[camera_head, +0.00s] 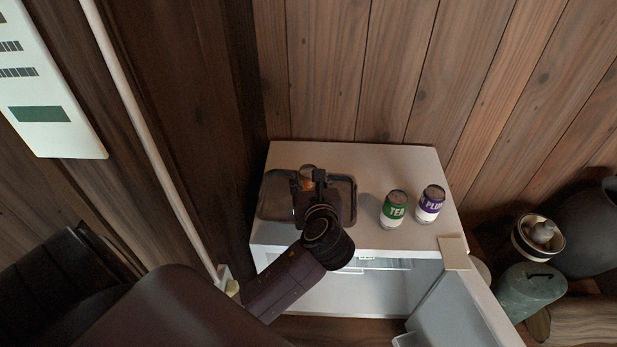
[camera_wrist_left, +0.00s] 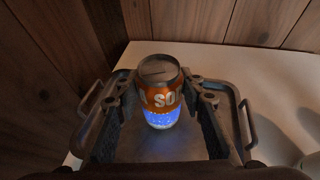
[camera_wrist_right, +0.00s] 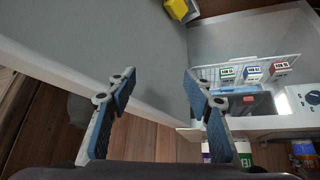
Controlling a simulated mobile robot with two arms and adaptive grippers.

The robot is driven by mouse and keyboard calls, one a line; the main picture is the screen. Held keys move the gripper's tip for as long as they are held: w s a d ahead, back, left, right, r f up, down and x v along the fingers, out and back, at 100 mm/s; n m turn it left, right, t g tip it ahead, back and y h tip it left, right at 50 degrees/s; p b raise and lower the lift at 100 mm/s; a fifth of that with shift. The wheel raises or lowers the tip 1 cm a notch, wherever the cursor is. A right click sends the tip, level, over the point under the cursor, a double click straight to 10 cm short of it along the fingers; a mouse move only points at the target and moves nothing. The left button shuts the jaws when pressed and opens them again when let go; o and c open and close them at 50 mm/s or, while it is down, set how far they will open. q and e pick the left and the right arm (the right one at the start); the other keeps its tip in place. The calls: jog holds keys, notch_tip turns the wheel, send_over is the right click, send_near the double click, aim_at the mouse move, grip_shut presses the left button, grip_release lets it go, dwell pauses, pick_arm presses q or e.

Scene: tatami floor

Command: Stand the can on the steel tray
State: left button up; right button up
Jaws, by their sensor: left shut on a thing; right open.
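The orange soda can (camera_wrist_left: 160,72) is upright between the fingers of my left gripper (camera_wrist_left: 165,95), which is shut on it. The steel tray (camera_wrist_left: 232,95) lies beneath, with a raised rim and side handles. In the head view the can (camera_head: 306,172) shows small behind my left gripper (camera_head: 309,183), over the left-middle part of the tray (camera_head: 345,203). Whether the can's base touches the tray is unclear. The can's lower part has a bluish glow. My right gripper (camera_wrist_right: 158,82) is open and empty in the right wrist view.
A green TEA can (camera_head: 394,209) and a purple PLUM can (camera_head: 430,204) stand right of the tray on the white fridge top (camera_head: 400,165). The fridge is open, with a wire basket (camera_wrist_right: 240,68) holding several small packs. A kettle-like pot (camera_head: 530,290) stands at right.

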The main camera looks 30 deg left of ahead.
pick_arm(q)
jog(key=o, duration=1.3)
jog(key=shift+o, duration=0.9)
